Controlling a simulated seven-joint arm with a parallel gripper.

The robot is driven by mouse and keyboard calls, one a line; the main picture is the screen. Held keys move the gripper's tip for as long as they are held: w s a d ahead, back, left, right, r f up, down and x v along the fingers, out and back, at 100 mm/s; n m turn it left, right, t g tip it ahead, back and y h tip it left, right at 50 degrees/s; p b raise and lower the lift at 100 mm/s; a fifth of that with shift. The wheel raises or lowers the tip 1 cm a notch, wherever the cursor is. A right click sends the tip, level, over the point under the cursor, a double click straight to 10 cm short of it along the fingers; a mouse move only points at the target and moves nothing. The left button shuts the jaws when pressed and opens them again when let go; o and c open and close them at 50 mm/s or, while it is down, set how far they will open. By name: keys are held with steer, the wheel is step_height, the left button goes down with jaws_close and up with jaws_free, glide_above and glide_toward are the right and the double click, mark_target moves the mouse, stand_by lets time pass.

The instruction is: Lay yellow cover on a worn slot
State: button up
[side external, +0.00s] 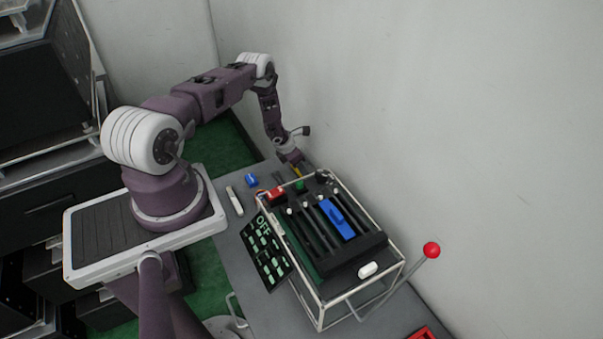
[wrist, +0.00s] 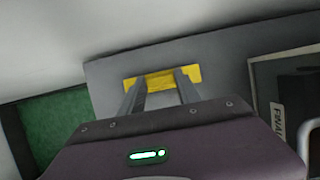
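The yellow cover (wrist: 162,77) is a flat bar lying on the grey table in the wrist view. In the side external view a bit of yellow (side external: 297,171) shows at my fingertips, behind the fixture. My gripper (wrist: 160,76) points down at it with its two fingers apart, one over each half of the bar. I cannot tell whether they touch it. The slotted fixture (side external: 373,247) has several dark parallel slots in a white frame. A blue cover (side external: 337,218) lies over one slot. Which slots are worn is too small to tell.
A red block (side external: 275,194), a green knob (side external: 300,186) and a blue block (side external: 252,180) are near the fixture's far end. A black OFF panel (side external: 267,252) leans at its left. A red-ball lever (side external: 431,250) sticks out right. The wall stands close behind.

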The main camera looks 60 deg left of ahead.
steer(key=c, duration=0.6)
step_height(320, 180, up, 10)
steer(key=w+d+r+m+h, duration=0.2)
steer(key=d+r+m+h, duration=0.1)
steer(key=d+r+m, duration=0.5)
steer(key=s+d+r+m+g+y, duration=0.1)
steer(key=s+d+r+m+g, duration=0.2)
steer(key=d+r+m, duration=0.5)
steer(key=s+d+r+m+g+y, duration=0.1)
steer(key=s+d+r+m+g, duration=0.3)
steer(key=d+m, duration=0.7)
steer(key=s+d+r+m+g+y, duration=0.1)
steer(key=d+r+m+g, duration=0.1)
steer(key=d+r+m, duration=0.65)
steer(key=w+d+f+n+t+h, duration=0.1)
steer(key=d+f+n+t+h, duration=0.15)
steer(key=f+n, duration=0.45)
steer(key=w+d+f+n+t+h, duration=0.2)
steer(key=d+f+n, duration=0.1)
steer(key=n, duration=0.8)
steer(key=s+a+f+n+t+y, duration=0.1)
steer(key=a+n+t+y, duration=0.3)
steer(key=n, duration=1.3)
steer(key=a, duration=0.3)
steer(key=shift+a+t, duration=0.25)
steer(key=shift+t, duration=0.1)
